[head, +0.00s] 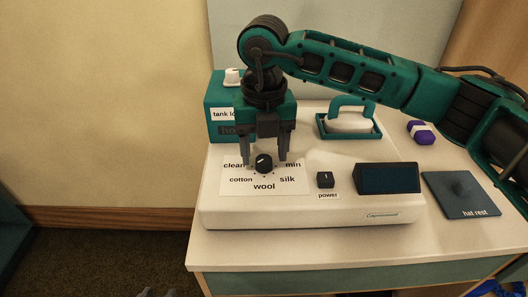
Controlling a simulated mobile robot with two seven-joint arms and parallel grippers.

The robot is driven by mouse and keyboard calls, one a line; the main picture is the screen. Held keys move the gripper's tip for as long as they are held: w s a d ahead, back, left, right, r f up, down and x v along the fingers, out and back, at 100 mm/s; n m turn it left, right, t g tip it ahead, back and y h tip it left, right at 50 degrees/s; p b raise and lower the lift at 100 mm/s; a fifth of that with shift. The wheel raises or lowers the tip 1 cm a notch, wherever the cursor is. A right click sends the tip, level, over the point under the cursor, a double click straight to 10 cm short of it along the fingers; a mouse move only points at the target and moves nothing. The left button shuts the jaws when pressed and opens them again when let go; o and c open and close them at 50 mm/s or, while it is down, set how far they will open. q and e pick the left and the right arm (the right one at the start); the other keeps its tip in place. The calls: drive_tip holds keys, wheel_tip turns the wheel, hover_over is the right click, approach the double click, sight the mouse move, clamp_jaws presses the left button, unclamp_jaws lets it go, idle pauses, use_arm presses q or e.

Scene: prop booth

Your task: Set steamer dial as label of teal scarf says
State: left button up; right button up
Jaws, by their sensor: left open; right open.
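The steamer (300,212) is a white console on the table. Its black dial (264,163) sits among the labels clean, min, cotton, wool and silk; a small light mark shows toward its upper left. My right gripper (266,163) points down over the dial, open, with one finger on either side of the knob; contact cannot be told. My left gripper (157,292) shows only as fingertips at the bottom edge, open and away from the table. No teal scarf or scarf label is visible in this view.
A power switch (325,180) and dark screen (388,178) are right of the dial. A teal tank (222,128) and an iron-like steam head (349,121) stand behind. Blue material (488,288) shows at bottom right.

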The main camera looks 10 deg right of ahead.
sight(264, 159)
use_arm(q)
drive_tip(key=shift+a+r+p, duration=0.1)
drive_tip(key=shift+a+p, duration=0.25)
drive_tip(key=shift+p, duration=0.15)
use_arm(e)
wheel_tip(264, 159, up, 12)
drive_tip(key=shift+f, duration=0.25)
use_arm(q)
drive_tip(key=shift+s, duration=0.1)
